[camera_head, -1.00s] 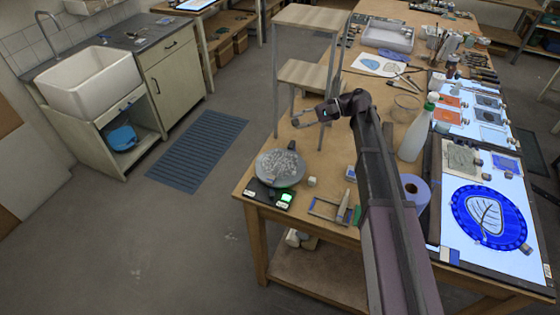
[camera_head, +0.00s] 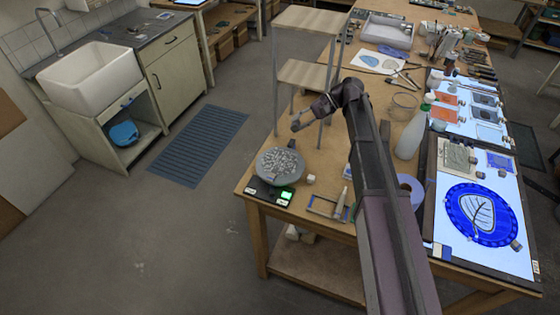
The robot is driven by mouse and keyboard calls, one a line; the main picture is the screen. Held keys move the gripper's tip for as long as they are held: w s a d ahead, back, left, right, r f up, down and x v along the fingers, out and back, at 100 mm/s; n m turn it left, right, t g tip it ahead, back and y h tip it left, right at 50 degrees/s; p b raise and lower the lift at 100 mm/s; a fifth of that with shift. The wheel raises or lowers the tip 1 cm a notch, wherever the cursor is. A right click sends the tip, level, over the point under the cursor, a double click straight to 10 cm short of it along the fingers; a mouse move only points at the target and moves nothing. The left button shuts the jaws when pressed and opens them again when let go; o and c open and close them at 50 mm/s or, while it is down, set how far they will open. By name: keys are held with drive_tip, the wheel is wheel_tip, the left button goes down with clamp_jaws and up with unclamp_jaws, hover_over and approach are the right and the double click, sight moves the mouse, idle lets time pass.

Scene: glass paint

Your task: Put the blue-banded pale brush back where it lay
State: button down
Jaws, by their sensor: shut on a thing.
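I cannot make out the blue-banded pale brush; whatever is between the fingers is too small to tell. A pale, pointed slim item (camera_head: 341,203) stands or leans by a small blue-grey frame (camera_head: 322,209) near the table's front edge; I cannot tell what it is.
A scale with a round pan (camera_head: 262,170) of grey pieces sits at the table's front left corner. A two-level wooden stand (camera_head: 300,72) rises behind my gripper.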

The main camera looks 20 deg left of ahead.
drive_tip(key=n+h+p, duration=0.1)
drive_tip(key=p, duration=0.1)
drive_tip(key=t+h+p, duration=0.1)
drive_tip(key=h, duration=0.1)
drive_tip(key=shift+r+n+p, duration=0.25)
drive_tip(key=shift+n+p, duration=0.1)
drive_tip(key=shift+n, duration=0.05)
drive_tip(key=shift+f+t+h+p, duration=0.1)
drive_tip(key=shift+t+h+p, duration=0.2)
drive_tip(key=shift+h+p, duration=0.25)
drive_tip(key=shift+f+n+h, duration=0.15)
drive_tip(key=shift+n+h, duration=0.1)
drive_tip(key=shift+n, duration=0.05)
drive_tip(key=shift+n+t+h+p, duration=0.4)
drive_tip(key=shift+t+h+p, duration=0.2)
drive_tip(key=shift+h+p, duration=0.15)
drive_tip(key=shift+n+t+h+p, duration=0.6)
drive_tip(key=shift+t+h+p, duration=0.1)
drive_tip(key=shift+h, duration=0.25)
drive_tip(key=shift+n+t+h, duration=0.6)
drive_tip(key=shift+t+h, duration=0.3)
drive_tip(key=shift+h, duration=0.1)
drive_tip(key=shift+f, duration=0.15)
